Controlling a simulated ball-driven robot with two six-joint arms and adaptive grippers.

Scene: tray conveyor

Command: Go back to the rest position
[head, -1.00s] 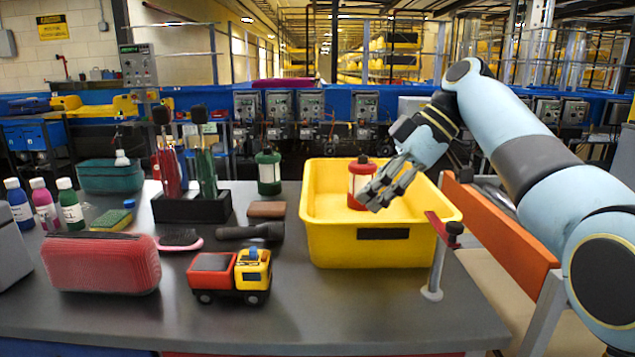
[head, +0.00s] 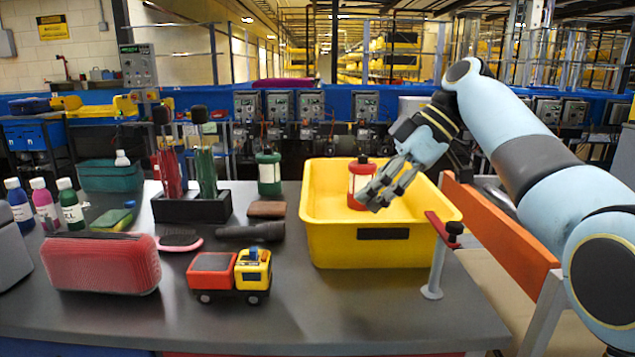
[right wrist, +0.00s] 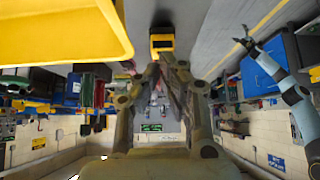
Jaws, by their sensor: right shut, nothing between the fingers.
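My right gripper (head: 378,188) is over the yellow tub (head: 333,245), with its fingers close together and nothing between them. Its fingers also show in the right wrist view (right wrist: 163,75), with the yellow tub (right wrist: 50,30) at the upper left. A red lantern (head: 361,168) stands upright in the tub, behind and beside the fingers; whether they touch it I cannot tell. My left arm does not show in the head view. It shows at the right of the right wrist view with its small left gripper (right wrist: 245,39), whose jaws are unclear.
A toy truck (head: 212,275), a red case (head: 102,263), a dark tool rack (head: 190,209) and a green lantern (head: 269,173) stand on the grey table. A red-topped post (head: 437,265) stands close to the tub's right front. The table's front is clear.

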